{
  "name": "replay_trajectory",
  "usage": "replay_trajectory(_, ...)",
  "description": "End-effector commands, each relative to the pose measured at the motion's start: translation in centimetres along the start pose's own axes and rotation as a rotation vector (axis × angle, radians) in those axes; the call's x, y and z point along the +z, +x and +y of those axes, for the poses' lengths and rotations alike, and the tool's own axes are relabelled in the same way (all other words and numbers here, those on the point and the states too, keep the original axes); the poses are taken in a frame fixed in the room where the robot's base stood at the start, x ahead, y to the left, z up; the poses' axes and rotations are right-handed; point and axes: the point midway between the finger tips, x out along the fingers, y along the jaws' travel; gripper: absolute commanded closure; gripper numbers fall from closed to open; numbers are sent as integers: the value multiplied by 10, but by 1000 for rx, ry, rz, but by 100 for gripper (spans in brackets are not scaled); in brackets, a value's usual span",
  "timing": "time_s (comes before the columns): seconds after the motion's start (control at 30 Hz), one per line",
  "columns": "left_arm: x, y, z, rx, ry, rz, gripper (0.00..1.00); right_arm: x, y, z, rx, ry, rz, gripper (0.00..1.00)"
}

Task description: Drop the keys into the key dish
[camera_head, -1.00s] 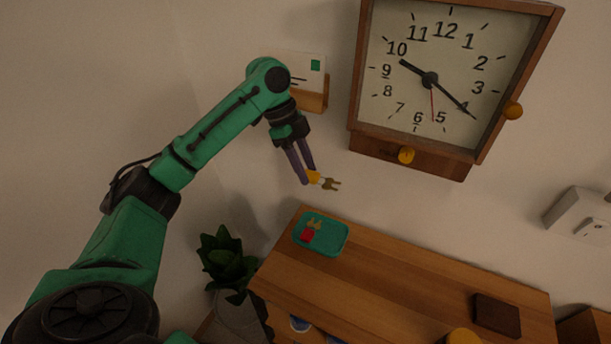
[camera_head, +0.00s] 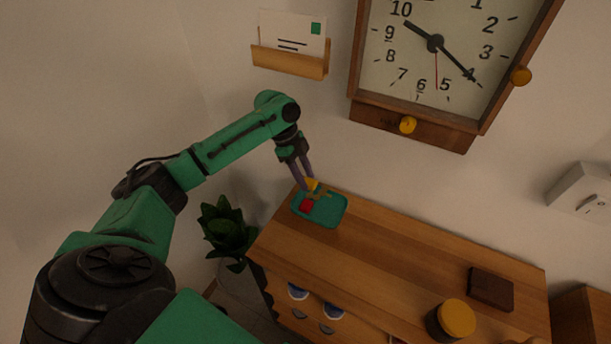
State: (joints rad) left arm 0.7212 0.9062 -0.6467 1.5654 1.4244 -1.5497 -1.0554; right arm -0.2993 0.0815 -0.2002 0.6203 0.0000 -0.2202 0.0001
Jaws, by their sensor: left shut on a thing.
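The teal key dish (camera_head: 331,215) lies at the far left end of the wooden cabinet top. A red tag (camera_head: 306,205) lies in it. My left gripper (camera_head: 311,184) points down, shut on the keys with their yellow tag (camera_head: 313,185). The brass keys (camera_head: 323,193) stick out to the right of the fingertips, over the far part of the dish. I cannot tell whether they touch it. My right gripper is not in view.
A large wooden clock (camera_head: 437,45) and a letter holder (camera_head: 290,60) are on the wall above. A plant (camera_head: 224,232) stands left of the cabinet (camera_head: 400,262). A dark brown block (camera_head: 491,288) and a yellow-lidded jar (camera_head: 457,318) are at the right; the middle top is clear.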

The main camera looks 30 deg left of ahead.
Motion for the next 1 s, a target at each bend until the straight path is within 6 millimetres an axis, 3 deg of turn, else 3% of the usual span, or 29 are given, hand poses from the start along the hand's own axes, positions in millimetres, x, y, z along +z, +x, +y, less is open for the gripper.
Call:
replay_trajectory(0.03,3,6,0,-1,0,0,100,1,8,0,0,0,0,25)
replay_trajectory(0.27,1,3,0,-1,0,0,100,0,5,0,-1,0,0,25)
replay_trajectory(0.3,1,3,0,-1,0,0,55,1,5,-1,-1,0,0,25)
replay_trajectory(0.4,1,3,0,-1,0,0,24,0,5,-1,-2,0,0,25)
replay_trajectory(0.77,2,-2,-1,-2,0,0,24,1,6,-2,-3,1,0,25)
replay_trajectory(0.87,2,-17,-1,-5,0,0,24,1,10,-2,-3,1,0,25)
replay_trajectory(1.0,2,-57,-1,-7,1,0,24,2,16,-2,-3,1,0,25)
